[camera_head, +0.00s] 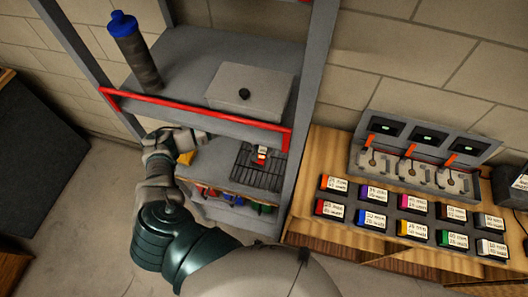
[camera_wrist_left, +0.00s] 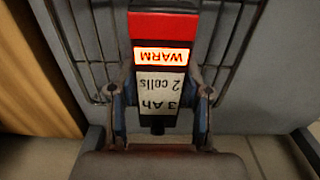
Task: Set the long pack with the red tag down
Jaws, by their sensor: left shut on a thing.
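My left gripper (camera_wrist_left: 160,108) is shut on a pack (camera_wrist_left: 165,58) in the left wrist view, one finger on each side. The pack has a red end, a bright WARM strip and a white label reading 3 Ah, 2 cells, upside down. Behind it is a dark wire rack (camera_wrist_left: 82,45); I cannot tell whether the pack touches it. In the head view my left arm reaches to the shelf unit, and its fingertips are not clear. A small red, white and orange pack (camera_head: 262,155) shows over the wire rack (camera_head: 258,178) there. My right gripper is not in view.
Above the rack, an upper shelf with a red rail (camera_head: 200,119) carries a grey lidded box (camera_head: 248,92) and a dark blue-capped bottle (camera_head: 135,52). A wooden bench at right holds a three-bay charger (camera_head: 420,165) and several coloured labelled boxes (camera_head: 416,229).

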